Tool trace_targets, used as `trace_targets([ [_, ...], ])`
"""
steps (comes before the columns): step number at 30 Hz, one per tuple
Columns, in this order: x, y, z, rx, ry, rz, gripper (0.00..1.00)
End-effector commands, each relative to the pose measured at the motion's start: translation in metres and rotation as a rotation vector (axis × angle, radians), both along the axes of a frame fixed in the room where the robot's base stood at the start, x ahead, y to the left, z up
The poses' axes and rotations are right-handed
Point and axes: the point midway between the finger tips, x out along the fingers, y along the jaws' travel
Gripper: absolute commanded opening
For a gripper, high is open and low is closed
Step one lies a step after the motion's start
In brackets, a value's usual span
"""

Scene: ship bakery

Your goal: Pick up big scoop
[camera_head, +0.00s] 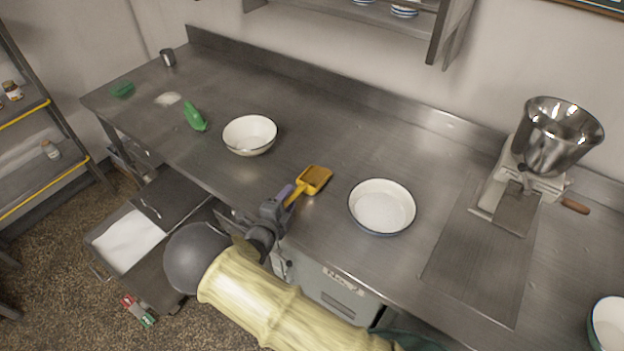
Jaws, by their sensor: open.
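A yellow scoop (314,180) lies on the steel counter near its front edge, between two white bowls. Its handle points towards the front edge and to my gripper. A green scoop-like item (194,117) lies farther left on the counter; which of the two is the big scoop I cannot tell for certain. My gripper (286,201) is open at the handle end of the yellow scoop. Its fingers partly hide the handle end, and I cannot tell whether they touch it.
A white bowl (249,134) stands left of the yellow scoop and a wider white dish (382,206) stands right. A mill with a metal hopper (556,136) stands at the right. An open drawer (127,240) juts out below the counter. The counter's back middle is clear.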

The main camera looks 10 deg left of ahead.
Motion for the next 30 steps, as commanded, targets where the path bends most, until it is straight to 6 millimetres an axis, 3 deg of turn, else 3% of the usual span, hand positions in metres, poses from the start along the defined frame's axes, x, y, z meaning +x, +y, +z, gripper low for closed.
trace_targets([
  [13, -0.0006, 0.0002, -0.0003, 0.000, 0.000, 0.000, 0.44],
  [20, -0.0006, 0.0002, -0.0003, 0.000, 0.000, 0.000, 0.00],
  [30, -0.0004, 0.0005, 0.0024, 0.001, -0.001, 0.000, 0.00],
])
